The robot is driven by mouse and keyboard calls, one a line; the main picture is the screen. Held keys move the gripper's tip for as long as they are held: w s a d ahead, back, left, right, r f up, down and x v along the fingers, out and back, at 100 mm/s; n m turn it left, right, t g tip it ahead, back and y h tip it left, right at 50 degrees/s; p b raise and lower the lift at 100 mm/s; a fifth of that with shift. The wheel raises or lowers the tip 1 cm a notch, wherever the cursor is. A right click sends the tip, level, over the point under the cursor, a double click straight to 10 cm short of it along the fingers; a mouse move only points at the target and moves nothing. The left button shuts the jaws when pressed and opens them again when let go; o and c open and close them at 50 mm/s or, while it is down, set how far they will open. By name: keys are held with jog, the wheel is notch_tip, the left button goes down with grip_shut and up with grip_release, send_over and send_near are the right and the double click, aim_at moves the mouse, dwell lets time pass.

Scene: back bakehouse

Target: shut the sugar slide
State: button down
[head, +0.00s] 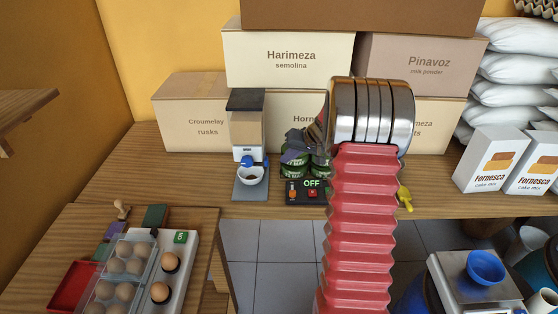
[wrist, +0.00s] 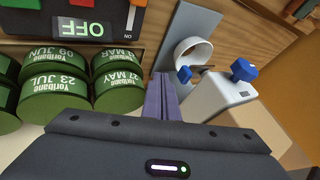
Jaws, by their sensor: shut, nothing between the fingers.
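The sugar dispenser (head: 247,124) stands on the back bench, with a dark top, a clear hopper and a white lower body. Blue parts (head: 254,161) show at its front, above a white bowl (head: 250,178) on a grey base. In the wrist view, the dispenser's white body (wrist: 222,100) is at the right, with a blue knob (wrist: 243,69) and a smaller blue piece (wrist: 184,74) by the bowl. I cannot tell how far the slide is open. My gripper (wrist: 161,84) is shut and empty, apart from the blue parts.
Green dated tins (wrist: 117,79) sit close beside my gripper. A switch box (head: 308,190) reading OFF stands in front of them. Cartons (head: 290,60) line the back. An egg tray (head: 122,265) is on the nearer left table. Bare bench lies left of the dispenser.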

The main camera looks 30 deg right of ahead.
jog(key=v, duration=0.8)
jog(key=shift+s, duration=0.2)
jog(key=shift+r, duration=0.1)
jog(key=s+a+f+m+g, duration=0.2)
jog(key=s+a+f+g, duration=0.1)
jog(key=s+a, duration=0.45)
jog(key=s+a+r+n+h, duration=0.1)
jog(key=s+a+r+n, duration=0.2)
jog(key=s+a+r, duration=0.3)
jog(key=s+a+r+n+t+h, duration=0.1)
jog(key=s+a+r+n, duration=0.3)
jog(key=s+a, duration=1)
jog(key=a+r, duration=0.2)
jog(key=a, duration=0.4)
jog(key=shift+a+r+n+t, duration=0.2)
jog(key=shift+a+n+t, duration=0.1)
jog(key=shift+a, duration=0.05)
